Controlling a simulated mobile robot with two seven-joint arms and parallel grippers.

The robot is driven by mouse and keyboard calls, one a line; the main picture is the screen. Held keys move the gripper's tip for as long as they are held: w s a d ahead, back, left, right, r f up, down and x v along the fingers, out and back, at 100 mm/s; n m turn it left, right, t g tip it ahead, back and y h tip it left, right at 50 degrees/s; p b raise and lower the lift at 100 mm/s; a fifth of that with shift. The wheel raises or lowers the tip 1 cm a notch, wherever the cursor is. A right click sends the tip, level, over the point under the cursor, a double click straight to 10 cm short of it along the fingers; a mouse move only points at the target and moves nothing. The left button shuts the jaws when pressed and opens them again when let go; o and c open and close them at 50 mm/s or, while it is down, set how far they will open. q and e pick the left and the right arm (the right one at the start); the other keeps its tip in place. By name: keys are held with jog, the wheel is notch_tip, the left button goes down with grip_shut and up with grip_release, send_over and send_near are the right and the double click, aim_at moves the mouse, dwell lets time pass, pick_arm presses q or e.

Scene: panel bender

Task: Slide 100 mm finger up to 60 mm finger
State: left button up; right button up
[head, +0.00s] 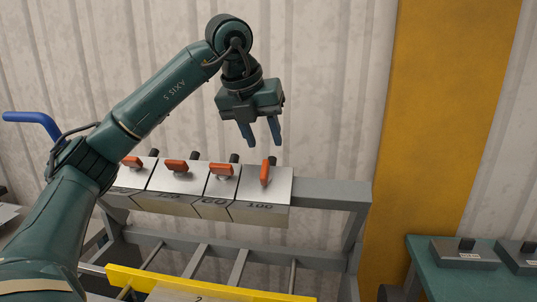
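The 100 mm finger (262,196) is the rightmost block on the grey beam, marked 100. Its orange lever (265,173) points lengthwise, unlike the levers on its neighbours, which lie more crosswise. My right gripper is not in view.
More fingers (176,185) stand to the left, partly behind my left arm. The grey beam (330,193) is bare to the right. A yellow bar (200,284) crosses below. A yellow column (440,110) and a green table (460,285) with grey blocks are at right.

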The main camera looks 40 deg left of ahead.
aim_at(253, 170)
pick_arm(q)
jog(key=v, duration=0.6)
jog(key=shift+s+r, duration=0.2)
jog(key=shift+r, duration=0.1)
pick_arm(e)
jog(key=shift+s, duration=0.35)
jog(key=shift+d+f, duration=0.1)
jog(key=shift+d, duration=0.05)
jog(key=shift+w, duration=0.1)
